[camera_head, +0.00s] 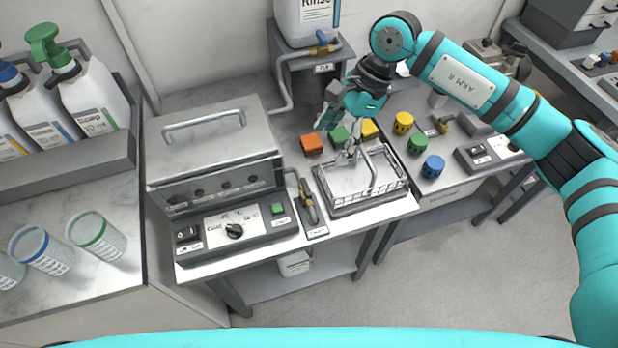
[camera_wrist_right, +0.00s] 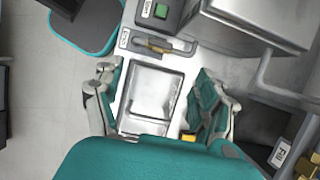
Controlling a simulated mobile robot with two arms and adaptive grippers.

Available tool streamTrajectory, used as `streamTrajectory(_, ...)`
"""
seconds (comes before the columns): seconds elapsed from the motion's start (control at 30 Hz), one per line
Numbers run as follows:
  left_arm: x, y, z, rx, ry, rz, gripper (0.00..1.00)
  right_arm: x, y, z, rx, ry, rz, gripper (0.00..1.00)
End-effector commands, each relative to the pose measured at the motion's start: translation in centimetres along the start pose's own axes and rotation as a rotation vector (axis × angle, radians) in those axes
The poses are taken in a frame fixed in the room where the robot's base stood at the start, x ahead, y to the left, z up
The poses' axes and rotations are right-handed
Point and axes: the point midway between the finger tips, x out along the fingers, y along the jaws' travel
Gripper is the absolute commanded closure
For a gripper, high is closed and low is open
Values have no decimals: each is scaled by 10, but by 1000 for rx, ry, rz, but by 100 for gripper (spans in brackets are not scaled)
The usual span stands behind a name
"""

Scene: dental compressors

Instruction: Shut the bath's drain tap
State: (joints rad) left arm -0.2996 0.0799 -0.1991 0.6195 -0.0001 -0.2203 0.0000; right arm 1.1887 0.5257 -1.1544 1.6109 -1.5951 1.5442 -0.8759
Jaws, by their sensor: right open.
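The bath (camera_head: 215,150) is a metal box with a closed, handled lid and a front control panel. Its drain tap (camera_head: 308,202) sits at its right side, on a small labelled plate, below a bent metal pipe. The tap's brass-yellow handle also shows in the right wrist view (camera_wrist_right: 158,46), lying roughly along the plate; whether it is open is too small to tell. My right gripper (camera_head: 340,132) is open and empty above the wire basket, right of and behind the tap. In the wrist view its fingers (camera_wrist_right: 157,85) are spread, with the tap beyond them. My left gripper is out of view.
The wire basket (camera_head: 335,203) stands just right of the tap. Orange (camera_head: 312,143), green (camera_head: 340,135) and yellow (camera_head: 370,128) blocks lie behind it. A rinse container (camera_head: 303,20) stands on a raised stand behind. Bottles and cups occupy the left counter.

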Motion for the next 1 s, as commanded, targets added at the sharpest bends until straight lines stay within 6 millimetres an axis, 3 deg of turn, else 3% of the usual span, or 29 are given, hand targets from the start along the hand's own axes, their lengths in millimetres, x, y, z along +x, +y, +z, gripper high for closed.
streamTrajectory(0.53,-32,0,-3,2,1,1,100,114,1,3,1,-5,3,27)
streamTrajectory(0.73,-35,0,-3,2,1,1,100,134,0,2,0,-4,1,27)
streamTrajectory(1.0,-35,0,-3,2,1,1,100,139,0,2,0,-4,-2,27)
